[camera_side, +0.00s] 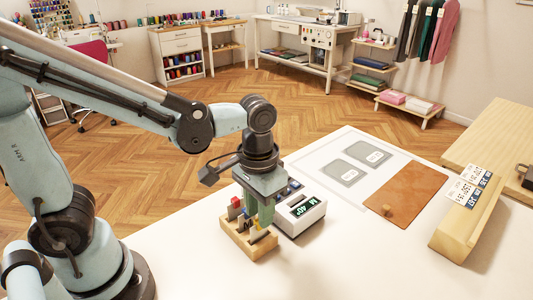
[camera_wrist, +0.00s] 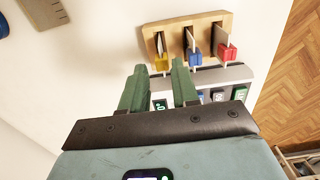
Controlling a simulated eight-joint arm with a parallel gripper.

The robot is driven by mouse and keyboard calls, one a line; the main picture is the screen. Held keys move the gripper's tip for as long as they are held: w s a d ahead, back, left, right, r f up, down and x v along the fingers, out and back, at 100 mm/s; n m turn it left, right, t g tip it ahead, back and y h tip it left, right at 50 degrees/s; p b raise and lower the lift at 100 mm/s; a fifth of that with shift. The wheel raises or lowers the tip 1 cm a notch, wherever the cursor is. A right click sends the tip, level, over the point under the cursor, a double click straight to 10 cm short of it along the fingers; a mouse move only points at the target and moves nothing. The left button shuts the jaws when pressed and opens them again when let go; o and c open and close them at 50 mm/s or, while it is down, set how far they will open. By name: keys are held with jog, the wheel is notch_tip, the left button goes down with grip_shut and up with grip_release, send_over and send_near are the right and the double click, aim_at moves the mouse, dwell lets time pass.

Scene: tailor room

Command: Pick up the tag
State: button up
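My gripper (camera_side: 264,212) points down over the wooden rack (camera_side: 240,243). In the wrist view its two green fingers (camera_wrist: 160,70) are apart. The rack (camera_wrist: 224,22) holds three thin upright pieces with a red clip (camera_wrist: 162,63), a blue clip (camera_wrist: 195,53) and a yellow clip (camera_wrist: 224,52). A white printed card like a tag (camera_side: 464,193) leans on a pale wooden block at the right. I cannot tell for sure which thing is the tag.
A white device with a lit green display (camera_side: 303,208) stands close beside the rack. A wooden block (camera_side: 462,228) is at the right. The front of the table is clear.

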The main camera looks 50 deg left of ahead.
aim_at(259, 233)
jog(key=shift+a+f, duration=0.1)
jog(key=shift+f, duration=2.1)
jog(key=shift+c, duration=0.4)
grip_shut()
